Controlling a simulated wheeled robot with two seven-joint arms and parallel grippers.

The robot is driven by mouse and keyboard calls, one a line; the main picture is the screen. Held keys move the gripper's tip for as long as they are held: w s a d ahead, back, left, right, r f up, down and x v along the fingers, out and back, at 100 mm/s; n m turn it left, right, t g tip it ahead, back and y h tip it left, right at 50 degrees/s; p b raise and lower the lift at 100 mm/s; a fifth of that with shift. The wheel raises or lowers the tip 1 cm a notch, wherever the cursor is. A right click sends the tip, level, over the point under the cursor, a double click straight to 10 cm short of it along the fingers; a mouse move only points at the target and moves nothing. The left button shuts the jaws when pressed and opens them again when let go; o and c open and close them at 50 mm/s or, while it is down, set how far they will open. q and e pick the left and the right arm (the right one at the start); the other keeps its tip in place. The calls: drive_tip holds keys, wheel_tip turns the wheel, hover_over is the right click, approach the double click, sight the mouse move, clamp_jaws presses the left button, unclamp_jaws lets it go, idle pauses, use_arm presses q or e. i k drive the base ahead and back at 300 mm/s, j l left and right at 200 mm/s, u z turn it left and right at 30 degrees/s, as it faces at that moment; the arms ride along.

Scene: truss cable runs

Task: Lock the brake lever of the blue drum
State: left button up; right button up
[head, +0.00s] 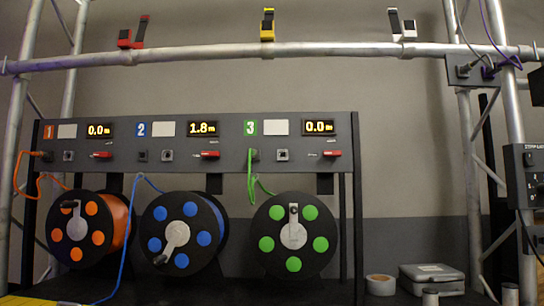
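The blue drum (207,238) stands in the middle of the rack, a black reel with blue dots and a grey crank (176,236) whose handle points down and left. Above it on the grey panel is bay 2, with a display (202,129) reading 1.8 m. A small red lever (210,154) sits under that display and lies about level; I take it as the blue drum's brake lever. Whether it is locked is too small to tell. A blue cable (124,245) runs from the drum's upper left down to the lower left. Neither gripper is in view.
An orange drum (98,238) stands left and a green drum (321,244) right, both displays reading 0.0 m. A truss bar (200,56) with red, yellow and white clamps crosses above. A roll of tape (381,285) and a grey case (432,271) lie at lower right.

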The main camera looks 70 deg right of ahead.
sight(205, 154)
drive_tip(key=k+j+z, duration=0.1)
drive_tip(key=z, duration=2.1)
drive_tip(key=j+z, duration=0.4)
drive_tip(key=k+j+z, duration=0.15)
drive_tip(key=z, duration=0.25)
drive_tip(key=k+j+z, duration=0.2)
drive_tip(key=z, duration=0.25)
